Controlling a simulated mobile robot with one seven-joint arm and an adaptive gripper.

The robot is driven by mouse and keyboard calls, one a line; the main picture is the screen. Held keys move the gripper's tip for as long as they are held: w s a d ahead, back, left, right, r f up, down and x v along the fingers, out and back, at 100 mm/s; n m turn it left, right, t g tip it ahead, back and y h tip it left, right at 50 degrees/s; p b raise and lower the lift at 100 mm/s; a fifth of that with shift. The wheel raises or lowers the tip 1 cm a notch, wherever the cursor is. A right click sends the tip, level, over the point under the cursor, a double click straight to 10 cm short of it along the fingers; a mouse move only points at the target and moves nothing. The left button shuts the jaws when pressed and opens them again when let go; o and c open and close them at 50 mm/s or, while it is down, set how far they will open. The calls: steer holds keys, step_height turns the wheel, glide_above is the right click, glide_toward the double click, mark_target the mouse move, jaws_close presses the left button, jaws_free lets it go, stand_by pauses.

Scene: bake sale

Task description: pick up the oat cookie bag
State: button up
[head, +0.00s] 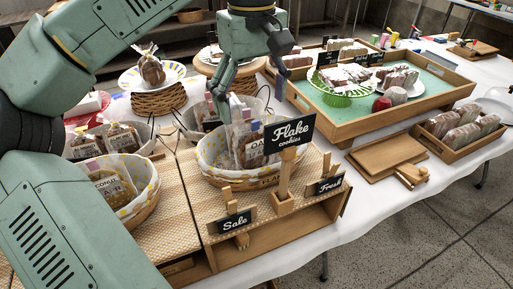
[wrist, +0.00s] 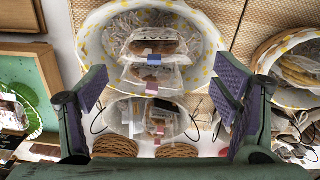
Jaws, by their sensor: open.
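The oat cookie bag (head: 252,148) is a clear bag with a dark label whose visible letters begin "OA". My gripper (head: 249,103) is open and empty above the back of this basket. In the wrist view, two bags stand one behind the other in the basket (wrist: 92,35), ahead of and between my spread fingers (wrist: 160,88); I cannot tell which is oat.
The "Flake cookies" sign (head: 291,134) rises at the basket's front right. A second basket (head: 142,207) with bags is to the left. A wooden tray (head: 437,93) with plates of treats is to the right. Another bag (wrist: 145,117) shows nearer my fingers in the wrist view.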

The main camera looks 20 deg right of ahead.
mark_target(255, 131)
steer(key=shift+w+d+f+p, duration=0.15)
steer(key=shift+f+p, duration=0.2)
steer(key=shift+f, duration=1.35)
steer(key=shift+w+d+f+p, duration=0.15)
steer(key=shift+f+p, duration=0.15)
steer(key=shift+f, duration=1.35)
steer(key=shift+s, duration=0.1)
steer(key=c, duration=0.9)
step_height(255, 131, up, 10)
steer(key=shift+r+b, duration=0.1)
steer(key=shift+b, duration=0.2)
